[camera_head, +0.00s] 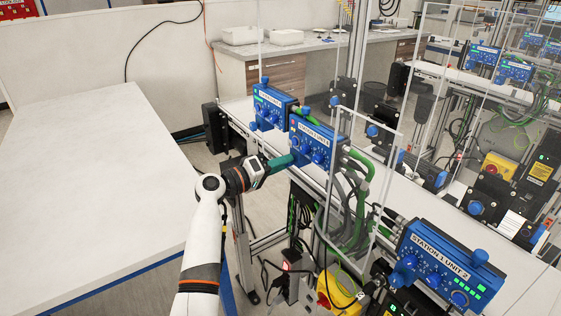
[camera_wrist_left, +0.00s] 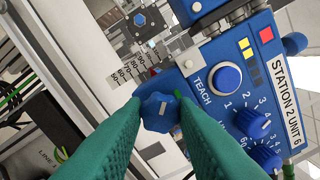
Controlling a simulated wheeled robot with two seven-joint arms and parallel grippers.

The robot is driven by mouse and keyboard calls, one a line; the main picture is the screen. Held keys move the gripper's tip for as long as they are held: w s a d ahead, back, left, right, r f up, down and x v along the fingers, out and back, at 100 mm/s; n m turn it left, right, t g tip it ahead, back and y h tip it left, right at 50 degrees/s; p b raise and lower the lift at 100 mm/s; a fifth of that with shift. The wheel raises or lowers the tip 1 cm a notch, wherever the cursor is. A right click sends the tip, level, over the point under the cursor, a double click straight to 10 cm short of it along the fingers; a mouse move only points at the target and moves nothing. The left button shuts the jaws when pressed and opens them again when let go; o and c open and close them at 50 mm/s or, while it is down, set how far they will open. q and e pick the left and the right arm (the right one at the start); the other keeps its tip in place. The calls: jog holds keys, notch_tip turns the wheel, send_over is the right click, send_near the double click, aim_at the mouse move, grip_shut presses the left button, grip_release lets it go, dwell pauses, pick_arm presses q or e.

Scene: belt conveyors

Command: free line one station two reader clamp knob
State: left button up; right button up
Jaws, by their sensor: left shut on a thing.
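In the left wrist view, a blue lobed knob (camera_wrist_left: 158,112) with a pale line on its face sits at the lower corner of the blue reader box labelled STATION 2 UNIT 6 (camera_wrist_left: 222,80). My left gripper (camera_wrist_left: 158,104), with green fingers, is shut on this knob, one finger on each side. In the head view, my left gripper (camera_head: 291,160) reaches the near side of the same box (camera_head: 316,140); its fingers mostly hide the knob there. A printed scale (camera_wrist_left: 133,74) with a small red pointer lies beside the knob. My right gripper is not in view.
Another blue box (camera_head: 272,106) stands just behind, left of the held one. The STATION 1 UNIT 2 box (camera_head: 440,268) is at front right. A clear panel (camera_head: 362,190) and green cables stand close right of my gripper. A white table (camera_head: 85,190) fills the left.

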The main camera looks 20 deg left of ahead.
pick_arm(q)
jog(key=shift+n+p, duration=2.85)
jog(key=shift+n, duration=2.65)
jog(key=o, duration=1)
jog(key=shift+a, duration=0.1)
